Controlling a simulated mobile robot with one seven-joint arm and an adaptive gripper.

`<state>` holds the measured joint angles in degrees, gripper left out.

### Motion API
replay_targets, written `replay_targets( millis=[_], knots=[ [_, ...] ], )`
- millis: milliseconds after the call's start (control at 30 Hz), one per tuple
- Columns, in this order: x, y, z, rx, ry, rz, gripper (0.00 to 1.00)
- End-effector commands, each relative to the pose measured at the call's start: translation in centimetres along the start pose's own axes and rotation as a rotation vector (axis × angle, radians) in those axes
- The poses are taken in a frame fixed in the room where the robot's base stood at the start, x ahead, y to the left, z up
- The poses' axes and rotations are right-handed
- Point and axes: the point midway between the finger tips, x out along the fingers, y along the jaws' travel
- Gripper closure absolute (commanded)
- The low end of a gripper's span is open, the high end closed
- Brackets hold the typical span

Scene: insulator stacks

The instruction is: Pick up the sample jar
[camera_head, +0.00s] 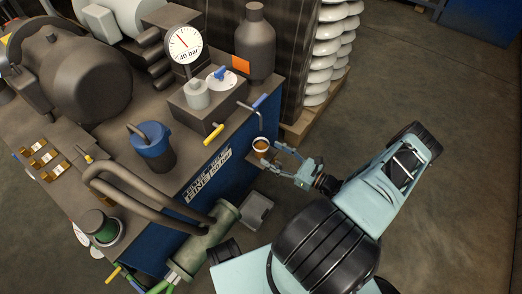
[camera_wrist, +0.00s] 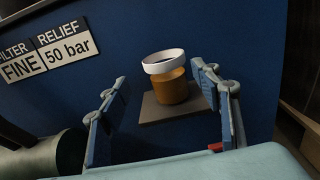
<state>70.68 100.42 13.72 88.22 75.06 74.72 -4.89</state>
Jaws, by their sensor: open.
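The sample jar (camera_head: 261,146) has an amber-brown body and a white rim. It stands upright on a small grey shelf (camera_wrist: 150,112) that juts from the blue cabinet side. In the wrist view the jar (camera_wrist: 170,88) is ahead, between the lines of the two fingers and nearer the right one. My gripper (camera_head: 276,158) is open and empty, with its fingers pointing at the jar from the right in the head view. In the wrist view, whether the fingertips of my gripper (camera_wrist: 158,76) reach beside the jar is hard to tell.
The blue cabinet (camera_head: 215,165) carries a pressure gauge (camera_head: 184,45), a dark bottle (camera_head: 255,45) and a blue-topped container (camera_head: 152,145). A green cylinder (camera_head: 205,240) with hoses is left of my arm. White insulator stacks (camera_head: 325,50) stand on a pallet behind. Floor at right is clear.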

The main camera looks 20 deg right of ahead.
Motion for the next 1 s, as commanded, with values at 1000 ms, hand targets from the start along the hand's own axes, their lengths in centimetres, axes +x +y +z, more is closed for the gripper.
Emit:
replay_targets(
  millis=[1000],
  knots=[
    [6.4,-0.7,-0.3,-0.001,0.002,0.002,0.68]
  ],
)
